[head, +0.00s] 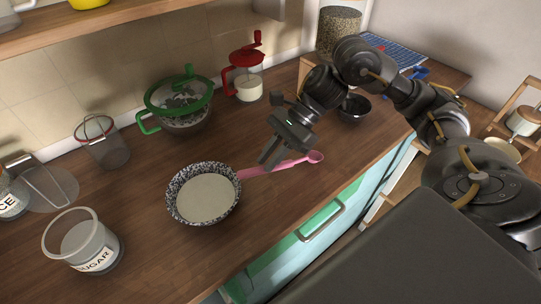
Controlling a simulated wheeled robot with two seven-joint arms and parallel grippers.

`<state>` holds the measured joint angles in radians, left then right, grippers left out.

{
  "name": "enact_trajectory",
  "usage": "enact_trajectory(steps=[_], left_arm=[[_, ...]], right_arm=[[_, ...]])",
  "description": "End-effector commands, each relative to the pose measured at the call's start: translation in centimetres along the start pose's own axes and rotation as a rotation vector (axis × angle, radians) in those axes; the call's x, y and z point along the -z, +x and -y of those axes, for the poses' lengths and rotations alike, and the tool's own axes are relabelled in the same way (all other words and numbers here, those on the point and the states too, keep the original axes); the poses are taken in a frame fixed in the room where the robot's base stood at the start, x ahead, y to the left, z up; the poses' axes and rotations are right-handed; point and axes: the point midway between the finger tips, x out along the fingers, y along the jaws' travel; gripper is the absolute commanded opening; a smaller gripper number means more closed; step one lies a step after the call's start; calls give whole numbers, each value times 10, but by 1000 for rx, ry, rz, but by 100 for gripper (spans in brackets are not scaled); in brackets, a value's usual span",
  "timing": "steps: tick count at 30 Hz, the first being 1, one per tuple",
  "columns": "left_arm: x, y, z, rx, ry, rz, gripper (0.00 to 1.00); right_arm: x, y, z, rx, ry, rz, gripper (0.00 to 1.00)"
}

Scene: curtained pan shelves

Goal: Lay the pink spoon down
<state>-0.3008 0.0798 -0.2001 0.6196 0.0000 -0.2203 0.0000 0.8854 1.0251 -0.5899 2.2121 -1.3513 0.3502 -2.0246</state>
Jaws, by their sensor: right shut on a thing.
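The pink spoon (296,162) is over the wooden counter, just right of a speckled bowl (237,205) with pale contents. Its round head points right and its broad pink handle end reaches left to the bowl's rim. My right gripper (270,163) comes down from the upper right and is shut on the spoon's middle, hiding part of it. The spoon is low and roughly level; I cannot tell whether it touches the counter or the bowl. My left gripper is not in view.
A green-lidded pot (181,112), a red-lidded glass jar (247,84) and a small dark bowl (354,108) stand further back. A sugar canister (84,242) and a strainer (103,143) are at left. Bare counter (285,200) lies in front of the spoon, up to the front edge.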

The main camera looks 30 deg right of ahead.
Motion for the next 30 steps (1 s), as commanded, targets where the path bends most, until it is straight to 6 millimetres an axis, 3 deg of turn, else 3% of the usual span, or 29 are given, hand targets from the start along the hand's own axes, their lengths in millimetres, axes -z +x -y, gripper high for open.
enact_trajectory(steps=[30], left_arm=[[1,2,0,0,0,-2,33]], right_arm=[[4,23,0,-2,-3,-115,0]])
